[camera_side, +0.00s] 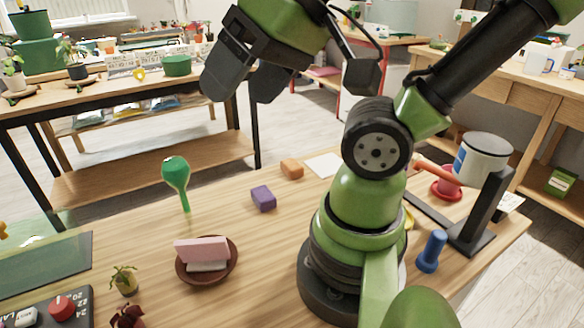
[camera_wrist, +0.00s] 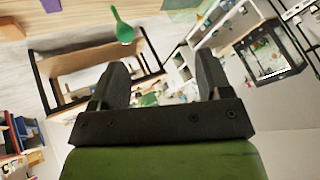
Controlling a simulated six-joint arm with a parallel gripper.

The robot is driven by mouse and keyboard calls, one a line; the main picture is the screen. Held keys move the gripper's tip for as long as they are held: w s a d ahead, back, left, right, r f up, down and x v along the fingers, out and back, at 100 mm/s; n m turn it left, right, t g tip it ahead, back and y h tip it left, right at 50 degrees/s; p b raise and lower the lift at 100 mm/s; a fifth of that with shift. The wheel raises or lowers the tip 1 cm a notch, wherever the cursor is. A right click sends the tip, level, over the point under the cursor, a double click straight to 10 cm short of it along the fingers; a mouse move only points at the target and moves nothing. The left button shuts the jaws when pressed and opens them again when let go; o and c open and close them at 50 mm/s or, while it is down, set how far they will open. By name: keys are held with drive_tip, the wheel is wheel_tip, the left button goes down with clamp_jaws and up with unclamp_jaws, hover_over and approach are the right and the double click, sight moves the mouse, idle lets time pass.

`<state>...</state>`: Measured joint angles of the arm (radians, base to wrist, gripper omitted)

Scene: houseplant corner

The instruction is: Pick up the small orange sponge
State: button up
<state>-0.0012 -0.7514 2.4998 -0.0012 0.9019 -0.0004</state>
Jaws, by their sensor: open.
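The small orange sponge (camera_side: 291,169) is a little block lying on the wooden table, behind a purple block (camera_side: 263,198) and left of a white sheet. In the wrist view my gripper (camera_wrist: 160,65) also shows two parted, empty fingers, pointing out toward the room.
A green spoon-shaped object (camera_side: 176,174) stands upright left of the purple block. A brown saucer (camera_side: 181,270) holds a pink and a white block. The white sheet (camera_side: 324,164) lies beside the sponge. A blue peg-like object (camera_side: 431,251) stands on the right.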

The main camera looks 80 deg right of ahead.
idle(0.5)
drive_tip(key=w+d+f+m+g+h, duration=0.2)
drive_tip(key=w+d, duration=0.5)
drive_tip(key=d, duration=0.2)
drive_tip(key=m+g, duration=0.3)
drive_tip(key=g, duration=0.2)
hover_over(292, 164)
drive_tip(key=f, duration=2.3)
drive_tip(key=shift+s+a, duration=0.15)
drive_tip(key=shift+a, duration=0.1)
drive_tip(key=shift+w+d+f, duration=0.1)
drive_tip(key=shift+d+f, duration=0.05)
drive_tip(key=shift+f, duration=1.4)
drive_tip(key=shift+w+d+f, duration=0.1)
drive_tip(key=shift+d+f, duration=0.05)
drive_tip(key=shift+f, duration=1.35)
drive_tip(key=c, duration=1)
drive_tip(key=shift+r, duration=0.1)
